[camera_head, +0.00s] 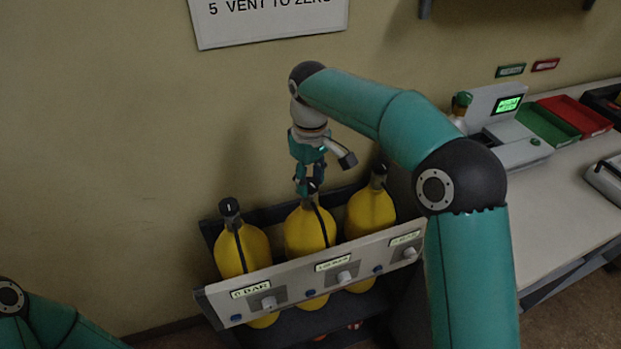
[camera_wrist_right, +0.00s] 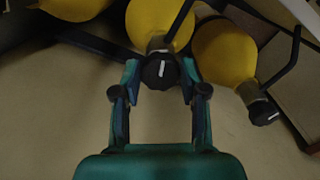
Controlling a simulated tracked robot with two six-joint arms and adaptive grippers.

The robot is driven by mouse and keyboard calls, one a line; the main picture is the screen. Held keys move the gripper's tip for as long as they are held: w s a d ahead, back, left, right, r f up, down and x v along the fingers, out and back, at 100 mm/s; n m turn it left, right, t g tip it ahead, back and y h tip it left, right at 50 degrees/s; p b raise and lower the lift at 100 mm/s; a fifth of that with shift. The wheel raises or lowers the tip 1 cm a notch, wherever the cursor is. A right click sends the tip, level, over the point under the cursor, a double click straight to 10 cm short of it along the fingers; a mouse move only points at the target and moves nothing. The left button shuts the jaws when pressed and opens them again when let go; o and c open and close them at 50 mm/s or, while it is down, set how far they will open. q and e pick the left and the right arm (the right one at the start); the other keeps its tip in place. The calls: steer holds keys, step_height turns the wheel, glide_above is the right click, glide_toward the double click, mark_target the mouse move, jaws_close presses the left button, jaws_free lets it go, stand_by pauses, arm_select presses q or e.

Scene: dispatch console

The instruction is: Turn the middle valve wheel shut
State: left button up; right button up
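Three yellow cylinders stand in a rack, each with a dark valve wheel on top. The middle cylinder (camera_head: 306,232) carries the middle valve wheel (camera_wrist_right: 160,71), black with a white mark. My right gripper (camera_head: 311,187) is above the middle cylinder, pointing down. In the right wrist view its fingers (camera_wrist_right: 160,95) are apart, with the middle wheel between and just beyond the tips, and gaps on both sides. The left wheel (camera_head: 229,207) and the right wheel (camera_head: 379,169) stand clear of the gripper. Only a link of my left arm shows at the lower left; its gripper is out of view.
The rack's front panel (camera_head: 318,272) has labels, knobs and blue buttons. Dark hoses run down from the valves. At right, a bench (camera_head: 560,190) holds a device with a green screen (camera_head: 508,104), a green tray (camera_head: 548,125) and a red tray (camera_head: 575,115). A wall stands close behind.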

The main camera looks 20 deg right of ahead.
mark_target(310, 183)
steer(key=c, duration=0.3)
steer(key=shift+r+m+p, duration=0.2)
steer(key=shift+m+p, duration=0.65)
steer(key=shift+m, duration=0.05)
steer(key=shift+f+m+p, duration=0.15)
steer(key=shift+m+p, duration=0.15)
steer(key=shift+m, duration=0.6)
steer(key=o, duration=1.1)
step_height(310, 183, up, 12)
steer(key=shift+f, duration=0.1)
